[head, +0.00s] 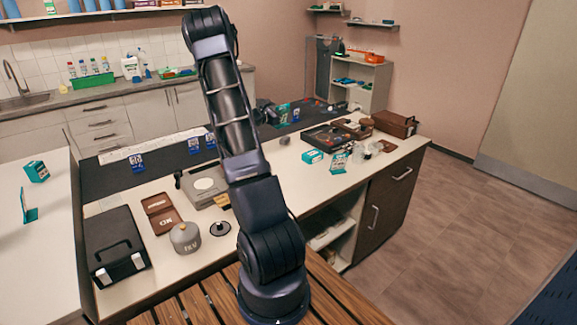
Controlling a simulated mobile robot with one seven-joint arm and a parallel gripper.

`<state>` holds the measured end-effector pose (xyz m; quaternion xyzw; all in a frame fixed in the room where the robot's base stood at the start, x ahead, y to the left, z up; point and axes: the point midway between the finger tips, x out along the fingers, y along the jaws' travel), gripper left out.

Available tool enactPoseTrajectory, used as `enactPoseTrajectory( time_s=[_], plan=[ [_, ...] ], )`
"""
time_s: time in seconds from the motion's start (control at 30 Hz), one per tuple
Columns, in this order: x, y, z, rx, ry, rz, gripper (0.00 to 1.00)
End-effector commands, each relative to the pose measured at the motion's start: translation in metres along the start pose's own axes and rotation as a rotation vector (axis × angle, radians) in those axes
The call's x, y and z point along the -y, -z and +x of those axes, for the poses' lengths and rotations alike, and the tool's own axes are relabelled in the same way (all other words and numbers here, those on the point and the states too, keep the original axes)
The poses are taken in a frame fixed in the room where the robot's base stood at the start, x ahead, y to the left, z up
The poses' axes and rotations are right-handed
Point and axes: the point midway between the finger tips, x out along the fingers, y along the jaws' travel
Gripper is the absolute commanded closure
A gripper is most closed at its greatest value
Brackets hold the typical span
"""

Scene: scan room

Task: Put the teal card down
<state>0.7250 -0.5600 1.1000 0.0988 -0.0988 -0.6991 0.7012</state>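My arm rises in the middle of the head view and bends at the top; its lower end is largely hidden behind its own links. A dark shape just right of the arm, over the far dark strip, looks like my gripper (268,112). A teal card (283,114) shows right against it, small and partly covered. I cannot make out the fingers or whether they are shut on the card. Other teal things are a small box (312,157) and a teal-and-white card (339,163) on the counter's right part.
The counter (165,262) holds a black case (115,245), brown cases (162,213), a grey pot (185,238) and a black lid (220,229). A dark tray (327,136) and clear glassware (367,150) stand at right. The left counter (50,260) has two teal items and much bare room.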

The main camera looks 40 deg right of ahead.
Motion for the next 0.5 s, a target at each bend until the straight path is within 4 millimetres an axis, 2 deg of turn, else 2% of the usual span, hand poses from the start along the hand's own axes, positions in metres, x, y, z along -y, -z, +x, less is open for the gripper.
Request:
enactPoseTrajectory(
  time_s=[0.17,0.5],
  plan=[
    [0.009,0.026,0.002,-0.001,0.004,-0.005,1.0],
    [0.03,0.097,0.002,0.0,0.004,-0.005,1.0]
  ],
)
